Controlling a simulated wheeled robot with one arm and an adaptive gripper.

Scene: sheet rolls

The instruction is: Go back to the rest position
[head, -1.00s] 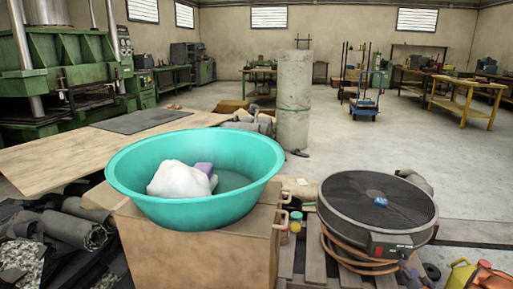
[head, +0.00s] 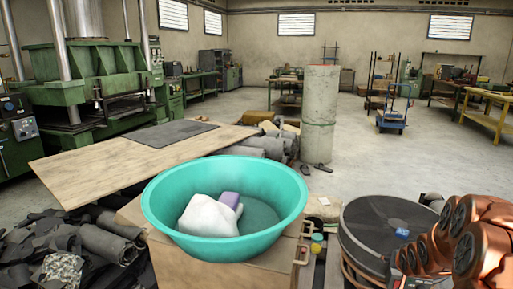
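No gripper shows in the head view. Copper-coloured links of my arm show at the lower right, in front of a round black machine. A teal basin (head: 165,215) stands on a cardboard box (head: 190,268) at the lower middle. In the basin lie a white crumpled item (head: 207,216) and a small purple block (head: 229,199), which touch or overlap in the picture. Where my arm ends is hidden outside the frame.
The round black machine (head: 372,222) has a small blue item (head: 402,233) on top. A wooden board (head: 95,165) and dark sheet rolls (head: 105,241) lie left. A concrete pillar (head: 319,115) stands behind the basin. The floor (head: 400,165) beyond is mostly clear.

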